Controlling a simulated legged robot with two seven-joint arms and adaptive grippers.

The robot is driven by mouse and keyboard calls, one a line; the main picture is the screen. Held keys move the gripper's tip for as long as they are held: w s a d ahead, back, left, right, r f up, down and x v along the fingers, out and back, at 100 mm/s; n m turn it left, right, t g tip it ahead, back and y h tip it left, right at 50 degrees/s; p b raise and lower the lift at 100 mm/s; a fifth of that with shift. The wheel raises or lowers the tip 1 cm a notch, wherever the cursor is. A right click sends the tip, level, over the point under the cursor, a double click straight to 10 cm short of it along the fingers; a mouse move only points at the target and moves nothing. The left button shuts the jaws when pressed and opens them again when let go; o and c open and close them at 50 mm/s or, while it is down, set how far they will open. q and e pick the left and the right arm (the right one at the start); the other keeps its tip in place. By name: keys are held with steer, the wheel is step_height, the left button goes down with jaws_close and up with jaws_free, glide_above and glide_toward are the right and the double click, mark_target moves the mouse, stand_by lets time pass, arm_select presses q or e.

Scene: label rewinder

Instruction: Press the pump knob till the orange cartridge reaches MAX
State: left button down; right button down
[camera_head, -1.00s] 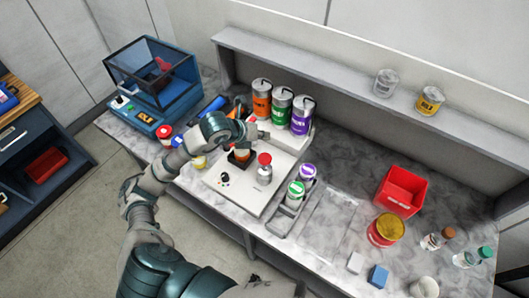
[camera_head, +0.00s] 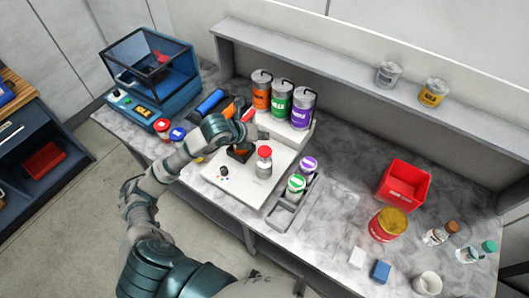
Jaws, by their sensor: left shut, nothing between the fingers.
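The pump (camera_head: 264,170) is a grey cylinder with a red knob (camera_head: 264,152) on top, standing on the white device plate (camera_head: 243,195). An orange piece, apparently the cartridge (camera_head: 240,152), sits in a dark square holder just left of the pump, partly hidden by my arm. Its level and any MAX mark are too small to read. My left gripper (camera_head: 263,135) is shut and empty, just behind and above the red knob in the picture. I cannot tell whether it touches the knob. My right gripper is not in view.
Orange, green and purple cans (camera_head: 280,102) stand behind the plate. Small green and purple pots (camera_head: 296,184) stand in a rack at its right. A blue machine (camera_head: 150,82) is at the left. A red bin (camera_head: 402,186) and jars stand at the right.

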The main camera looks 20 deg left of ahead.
mark_target(264, 151)
arm_select(q)
step_height(264, 151, down, 4)
steer(key=b, duration=0.3)
steer(key=shift+f, duration=0.2)
steer(key=shift+r, duration=0.1)
stand_by(1.0)
steer(key=shift+f+b, duration=0.35)
steer(key=shift+b, duration=0.05)
steer(key=shift+s+d+f+b, duration=0.1)
steer(key=shift+f+b, duration=1.5)
steer(key=shift+f, duration=0.05)
stand_by(1.1)
steer(key=shift+r, duration=0.2)
steer(key=shift+r+p, duration=1.25)
steer(key=shift+r, duration=0.6)
